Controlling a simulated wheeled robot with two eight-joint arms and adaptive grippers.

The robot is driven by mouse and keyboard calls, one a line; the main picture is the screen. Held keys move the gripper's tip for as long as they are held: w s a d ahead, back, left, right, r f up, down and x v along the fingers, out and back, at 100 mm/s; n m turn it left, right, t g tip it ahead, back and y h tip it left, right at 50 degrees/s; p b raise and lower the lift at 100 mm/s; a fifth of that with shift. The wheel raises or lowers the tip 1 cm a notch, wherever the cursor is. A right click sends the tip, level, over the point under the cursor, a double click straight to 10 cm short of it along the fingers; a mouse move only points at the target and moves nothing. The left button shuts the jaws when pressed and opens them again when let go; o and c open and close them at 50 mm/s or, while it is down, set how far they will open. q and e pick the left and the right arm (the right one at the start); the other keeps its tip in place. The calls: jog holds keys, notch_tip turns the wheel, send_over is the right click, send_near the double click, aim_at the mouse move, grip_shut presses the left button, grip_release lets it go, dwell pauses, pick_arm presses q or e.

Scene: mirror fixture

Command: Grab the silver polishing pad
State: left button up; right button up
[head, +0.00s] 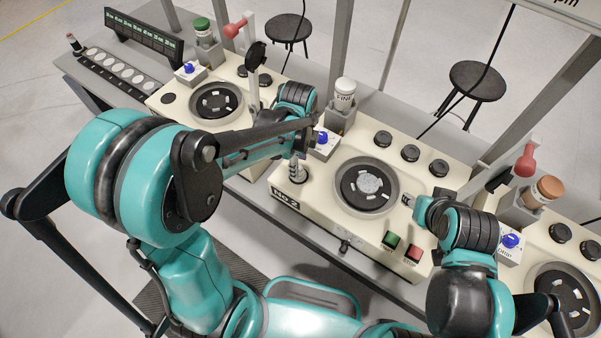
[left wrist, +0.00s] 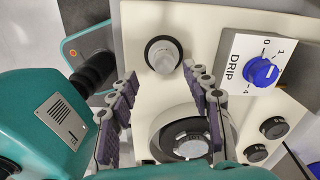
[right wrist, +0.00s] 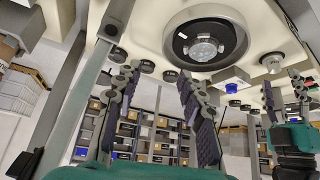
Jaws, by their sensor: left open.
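A grey-silver rounded knob on a dark round base (left wrist: 165,55) stands on the cream machine in the left wrist view. It looks like the polishing pad, but I cannot tell for sure. A silver disc (head: 369,182) lies at the centre of the dark turntable; it also shows in the right wrist view (right wrist: 203,48). My left gripper (head: 298,166) is over the machine's left side. In the left wrist view its fingers (left wrist: 165,82) are apart, with the knob beyond their tips and nothing between them. My right gripper (head: 408,201) is open and empty, just right of the turntable.
The DRIP box with a blue dial (left wrist: 262,72) is close to the left gripper. A white FINE bottle (head: 345,94) stands behind. Green (head: 391,240) and red (head: 413,253) buttons are at the front. Similar machines flank this one. Metal posts rise behind.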

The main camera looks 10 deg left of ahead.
pick_arm(q)
jog(key=f, duration=0.1)
jog(key=f+b, duration=0.1)
jog(key=f, duration=0.2)
jog(key=shift+w+a+f, duration=0.15)
jog(key=shift+w+f, duration=0.2)
jog(key=shift+f, duration=0.05)
grip_shut()
jog(key=shift+r, duration=0.15)
